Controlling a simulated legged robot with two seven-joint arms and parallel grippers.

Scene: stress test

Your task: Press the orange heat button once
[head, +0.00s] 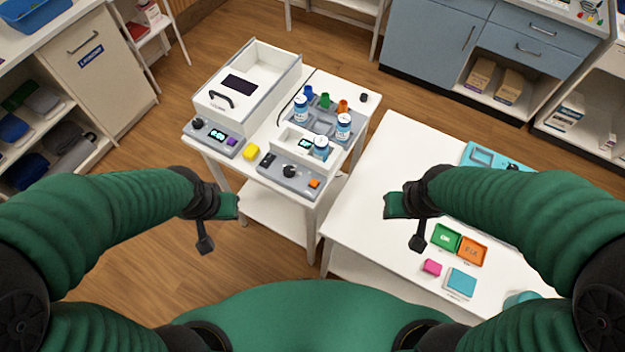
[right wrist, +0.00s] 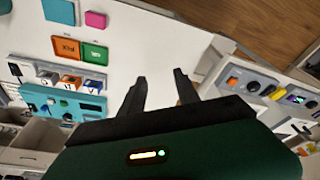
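The orange heat button (head: 314,183) sits at the right end of the sloped grey front panel (head: 290,178) of a small device on the white cart. A black knob (head: 289,171) is on the same panel. In the right wrist view an orange button (right wrist: 232,81) shows on the grey panel beyond the fingers. My right gripper (head: 396,206) is over the white table, right of the button and apart from it. Its two black fingers (right wrist: 160,87) are spread with nothing between them. My left gripper (head: 228,206) is left of the cart; its fingers cannot be made out.
The device holds blue-and-white bottles (head: 344,125). A lidded white box (head: 240,92) with its own panel stands left of it, near a yellow block (head: 251,152). The white table (head: 375,180) carries green (head: 446,238) and orange (head: 471,250) trays and a pink block (head: 432,267).

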